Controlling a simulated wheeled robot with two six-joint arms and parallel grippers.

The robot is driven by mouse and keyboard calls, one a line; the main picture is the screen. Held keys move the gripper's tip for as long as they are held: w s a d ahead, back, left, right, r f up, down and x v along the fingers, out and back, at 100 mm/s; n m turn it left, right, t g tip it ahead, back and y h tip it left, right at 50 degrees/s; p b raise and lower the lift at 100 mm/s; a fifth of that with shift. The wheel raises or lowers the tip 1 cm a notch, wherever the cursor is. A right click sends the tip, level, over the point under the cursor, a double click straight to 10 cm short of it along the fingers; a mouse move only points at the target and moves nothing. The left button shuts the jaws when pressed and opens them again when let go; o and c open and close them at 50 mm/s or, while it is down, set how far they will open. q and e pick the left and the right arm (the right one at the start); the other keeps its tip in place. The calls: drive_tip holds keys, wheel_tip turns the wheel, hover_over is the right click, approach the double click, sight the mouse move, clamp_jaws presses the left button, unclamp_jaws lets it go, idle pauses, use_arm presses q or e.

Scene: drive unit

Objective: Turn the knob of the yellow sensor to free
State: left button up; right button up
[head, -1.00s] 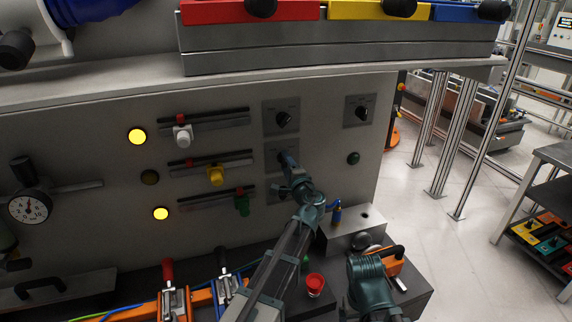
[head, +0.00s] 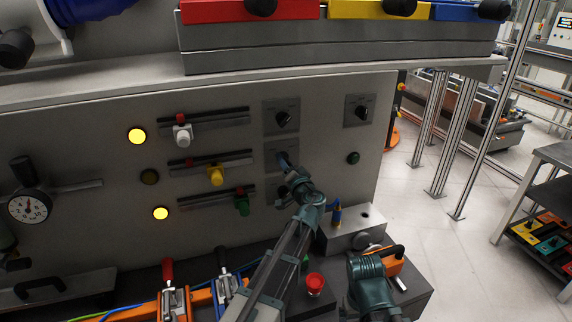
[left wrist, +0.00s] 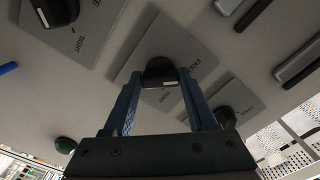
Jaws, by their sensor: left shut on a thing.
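The yellow sensor (head: 216,175) sits on the middle rail of the grey panel. Its knob plate (head: 271,158) is to the right, in the same row. My left gripper (head: 283,160) reaches up to this plate and covers the knob in the head view. In the left wrist view, the black knob (left wrist: 158,70) sits between the two blue fingers of my left gripper (left wrist: 163,90), which are shut on it. The plate carries the words FREE and TIGHT. I cannot tell exactly where the knob points. My right gripper's fingers do not show.
Other knobs sit above (head: 283,118) and at the upper right (head: 359,112). A lower knob is partly hidden by my left arm. White (head: 183,135) and green (head: 242,203) sensors sit on neighbouring rails. A red button (head: 315,283) and a grey block (head: 352,230) stand below.

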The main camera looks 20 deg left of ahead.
use_arm(q)
drive_tip(key=shift+s+f+n, duration=0.1)
drive_tip(key=shift+n, duration=0.3)
drive_tip(key=o, duration=1.4)
drive_tip(key=shift+c, duration=0.2)
drive_tip(key=v, duration=1.3)
drive_tip(key=shift+s+d, duration=0.3)
drive_tip(key=shift+w, duration=0.1)
drive_tip(key=x, duration=1.4)
